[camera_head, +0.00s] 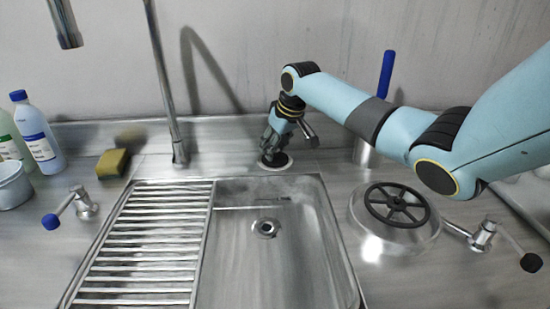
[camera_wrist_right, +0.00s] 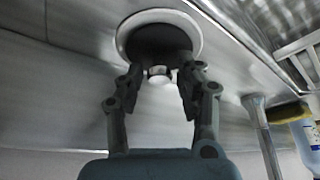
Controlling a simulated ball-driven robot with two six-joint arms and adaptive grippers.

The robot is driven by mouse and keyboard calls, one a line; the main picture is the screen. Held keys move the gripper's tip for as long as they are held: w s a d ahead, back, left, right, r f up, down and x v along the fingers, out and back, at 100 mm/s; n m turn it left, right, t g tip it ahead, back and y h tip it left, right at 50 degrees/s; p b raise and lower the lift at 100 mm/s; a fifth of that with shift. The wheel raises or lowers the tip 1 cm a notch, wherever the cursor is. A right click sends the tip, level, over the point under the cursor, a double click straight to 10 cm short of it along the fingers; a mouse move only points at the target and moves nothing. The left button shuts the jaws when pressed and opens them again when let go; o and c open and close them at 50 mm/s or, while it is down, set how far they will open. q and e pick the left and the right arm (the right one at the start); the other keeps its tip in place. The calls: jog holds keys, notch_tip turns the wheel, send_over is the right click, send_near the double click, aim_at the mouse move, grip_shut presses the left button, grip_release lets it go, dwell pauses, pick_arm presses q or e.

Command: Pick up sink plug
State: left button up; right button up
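The sink plug (camera_wrist_right: 158,40) is a dark round stopper with a small pale knob on top, sitting on a white ring. In the head view its white rim (camera_head: 284,167) shows on the steel counter behind the basin, mostly hidden by my right gripper (camera_head: 272,152). In the right wrist view my right gripper (camera_wrist_right: 160,85) has its two fingers spread, one on each side of the knob. A gap shows between the fingers and the knob. My left gripper is in neither view.
The sink basin (camera_head: 235,255) with a drain lies in front, with a slatted rack (camera_head: 140,250) to its left. A tap pipe (camera_head: 162,75) rises left of the plug. A sponge (camera_head: 112,163) and bottles (camera_head: 38,135) stand left. A blue-handled holder (camera_head: 364,153) stands right.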

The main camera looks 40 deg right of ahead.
grip_shut()
